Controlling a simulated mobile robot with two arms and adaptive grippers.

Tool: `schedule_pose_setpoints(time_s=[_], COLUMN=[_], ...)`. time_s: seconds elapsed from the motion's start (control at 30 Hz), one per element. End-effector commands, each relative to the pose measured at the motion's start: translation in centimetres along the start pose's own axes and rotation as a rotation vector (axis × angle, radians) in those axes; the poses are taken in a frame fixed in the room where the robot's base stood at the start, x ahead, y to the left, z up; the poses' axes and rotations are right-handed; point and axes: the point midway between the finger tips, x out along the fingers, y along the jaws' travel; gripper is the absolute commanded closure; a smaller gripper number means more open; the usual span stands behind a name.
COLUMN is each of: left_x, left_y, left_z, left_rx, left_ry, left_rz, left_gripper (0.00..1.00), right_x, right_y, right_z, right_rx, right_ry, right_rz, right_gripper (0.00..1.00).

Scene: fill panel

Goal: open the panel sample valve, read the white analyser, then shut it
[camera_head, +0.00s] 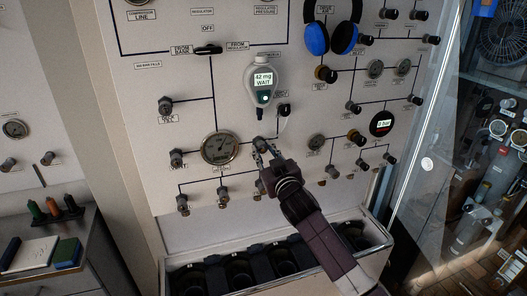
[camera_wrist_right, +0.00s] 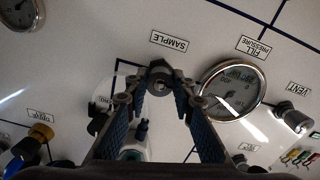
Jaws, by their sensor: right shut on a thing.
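The panel sample valve (camera_head: 259,141) is a small dark knob below the white analyser in the head view. In the right wrist view the valve (camera_wrist_right: 160,73) sits between my fingertips under the SAMPLE label. My right gripper (camera_head: 266,152) is shut on it; the fingers hide part of the knob, and I cannot tell its turned position. The white analyser (camera_head: 257,72) hangs on the panel above, its green-lit screen reading "42 mg WAIT". Part of it shows between my fingers in the wrist view (camera_wrist_right: 135,148). My left gripper is not in view.
The round fill pressure gauge (camera_head: 219,148) is just left of my right gripper. Several other valve knobs surround it, including the vent knob (camera_head: 177,157). Blue headphones (camera_head: 331,38) hang at the upper right. A rack of dark slots (camera_head: 238,268) lies below the panel.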

Motion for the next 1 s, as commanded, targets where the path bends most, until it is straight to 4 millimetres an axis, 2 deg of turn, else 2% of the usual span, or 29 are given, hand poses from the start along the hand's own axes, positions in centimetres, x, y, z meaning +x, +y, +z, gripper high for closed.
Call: schedule_pose_setpoints(time_s=[0.2,0.5,1.0], left_x=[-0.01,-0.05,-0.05], left_y=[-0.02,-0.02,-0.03], left_z=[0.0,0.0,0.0], left_rx=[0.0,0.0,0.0], left_ry=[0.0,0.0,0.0], left_rz=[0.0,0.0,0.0], left_gripper=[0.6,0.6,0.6], right_x=[-0.01,-0.01,-0.01], right_y=[0.03,0.09,0.08], right_z=[0.07,0.1,0.11], right_rx=[-0.152,-0.286,-0.32], right_ry=[-0.001,-0.002,-0.002], right_rz=[0.0,0.0,0.0], right_gripper=[1.0,1.0,1.0])
